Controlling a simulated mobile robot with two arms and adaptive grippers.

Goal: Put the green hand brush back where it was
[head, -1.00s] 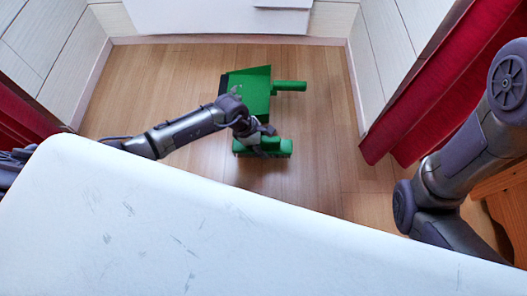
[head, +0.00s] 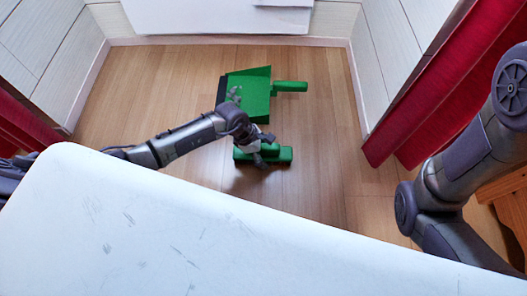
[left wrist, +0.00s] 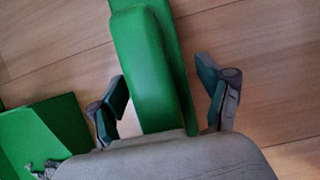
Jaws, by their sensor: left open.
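The green hand brush (head: 282,155) lies lengthwise across the picture on the wooden floor, just in front of the green dustpan (head: 257,100). My left gripper (head: 262,155) is over the brush, hiding part of it. In the left wrist view the brush (left wrist: 145,60) runs between the two spread fingers of my left gripper (left wrist: 163,85). The fingers stand open on either side of it, with a gap visible at least on the right side. The dustpan shows at the lower left there (left wrist: 50,135). My right gripper is out of view; only its arm shows at the right.
Small grey bits (head: 234,95) lie in the dustpan. A white surface (head: 130,230) fills the foreground. Red curtains (head: 440,95) hang at the right and left, and walls enclose the floor. Bare floor (head: 325,150) lies right of the brush.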

